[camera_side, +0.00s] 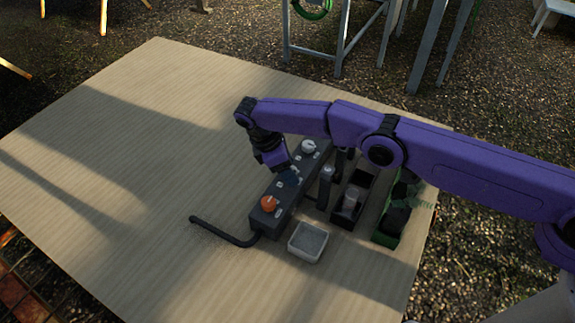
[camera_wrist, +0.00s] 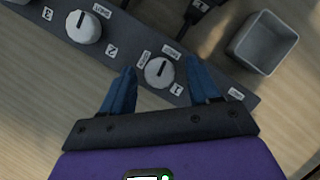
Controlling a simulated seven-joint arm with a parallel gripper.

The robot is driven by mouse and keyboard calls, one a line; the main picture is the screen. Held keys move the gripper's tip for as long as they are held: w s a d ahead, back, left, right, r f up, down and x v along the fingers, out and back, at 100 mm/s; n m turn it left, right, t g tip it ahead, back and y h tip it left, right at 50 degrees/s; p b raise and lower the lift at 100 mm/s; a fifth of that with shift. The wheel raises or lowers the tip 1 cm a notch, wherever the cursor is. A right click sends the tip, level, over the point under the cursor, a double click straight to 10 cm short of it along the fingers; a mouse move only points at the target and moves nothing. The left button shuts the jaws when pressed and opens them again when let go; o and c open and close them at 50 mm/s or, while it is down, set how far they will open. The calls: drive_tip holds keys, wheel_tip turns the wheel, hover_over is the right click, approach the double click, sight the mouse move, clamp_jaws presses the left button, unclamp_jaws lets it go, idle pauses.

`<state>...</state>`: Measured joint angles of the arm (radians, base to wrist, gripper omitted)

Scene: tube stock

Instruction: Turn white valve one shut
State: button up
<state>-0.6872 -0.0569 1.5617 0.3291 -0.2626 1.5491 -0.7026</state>
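A dark valve panel lies on the table (camera_side: 262,221). In the wrist view a white round knob (camera_wrist: 159,72) with a dark pointer line sits between my gripper's blue fingers. My gripper (camera_wrist: 160,88) is open, with a gap on both sides of that knob. A second white knob (camera_wrist: 83,27) stands further up-left; printed numerals and small labels lie beside the knobs. In the side view my gripper (camera_side: 291,173) is over the panel's middle. A white knob (camera_side: 308,146) shows at the far end and an orange knob (camera_side: 268,203) at the near end. My gripper hides the middle knob there.
A small pale tray (camera_side: 290,241) stands beside the panel's near end; it also shows in the wrist view (camera_wrist: 233,47). A black hose (camera_side: 215,231) runs left from the panel. The table's left side is clear.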

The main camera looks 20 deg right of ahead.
drive_tip(key=shift+r, duration=0.1)
wheel_tip(320, 180, up, 3)
drive_tip(key=shift+f, duration=0.2)
drive_tip(key=shift+r, duration=0.3)
drive_tip(key=s+d+r, duration=0.8)
drive_tip(key=s+r, duration=0.1)
drive_tip(key=s, duration=0.2)
drive_tip(key=shift+d+r, duration=0.25)
drive_tip(key=shift+r, duration=0.05)
idle(0.4)
drive_tip(key=m+t+y, duration=0.4)
drive_tip(key=m+y, duration=0.3)
drive_tip(key=m, duration=0.2)
approach(296, 169)
drive_tip(key=shift+y, duration=0.3)
drive_tip(key=x, duration=0.8)
drive_tip(key=shift+w+a+f, duration=0.1)
drive_tip(key=shift+a+f, duration=0.2)
drive_tip(key=shift+a, duration=0.2)
